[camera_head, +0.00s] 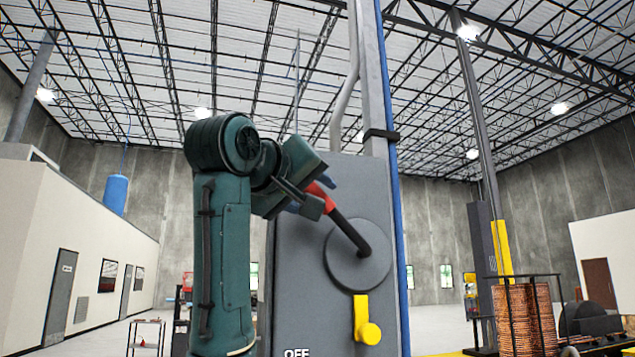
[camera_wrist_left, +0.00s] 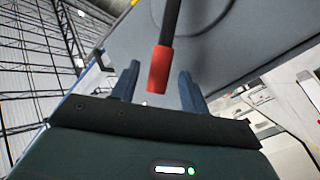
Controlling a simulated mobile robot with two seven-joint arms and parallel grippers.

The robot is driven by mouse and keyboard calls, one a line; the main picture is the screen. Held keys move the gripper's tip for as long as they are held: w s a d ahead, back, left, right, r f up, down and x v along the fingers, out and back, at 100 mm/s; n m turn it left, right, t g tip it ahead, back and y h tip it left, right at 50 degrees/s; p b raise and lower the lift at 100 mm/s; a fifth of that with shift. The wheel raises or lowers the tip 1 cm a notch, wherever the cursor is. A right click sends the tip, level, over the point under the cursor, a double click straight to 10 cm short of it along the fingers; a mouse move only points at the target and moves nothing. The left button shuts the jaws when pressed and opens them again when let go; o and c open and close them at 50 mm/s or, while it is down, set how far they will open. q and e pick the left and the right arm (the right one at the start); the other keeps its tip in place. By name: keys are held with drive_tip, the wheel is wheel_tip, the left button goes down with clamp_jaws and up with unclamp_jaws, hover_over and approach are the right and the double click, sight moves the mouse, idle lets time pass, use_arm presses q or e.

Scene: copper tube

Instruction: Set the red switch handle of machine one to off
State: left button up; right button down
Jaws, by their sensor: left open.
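The switch is a grey box (camera_head: 300,270) with a round dial (camera_head: 357,262) on its front. A black lever (camera_head: 350,234) runs from the dial up and left to a red handle end (camera_head: 322,195). The word OFF shows low on the box. My left gripper (camera_head: 322,192) is at the red end, and its fingers partly hide it. In the left wrist view the red end (camera_wrist_left: 159,70) lies between the two blue fingers of my left gripper (camera_wrist_left: 157,85), with gaps on both sides. The gripper is open. My right gripper is not in view.
A yellow latch (camera_head: 365,320) sits on the box below the dial. A grey post and conduit (camera_head: 371,80) rise above the box. Copper coils (camera_head: 525,315) stand at the lower right. A cart (camera_head: 146,335) stands at the lower left.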

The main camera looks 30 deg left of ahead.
use_arm(q)
drive_tip(key=shift+w+a, duration=0.15)
drive_tip(key=shift+w, duration=1.1)
drive_tip(key=shift+c, duration=0.5)
clamp_jaws()
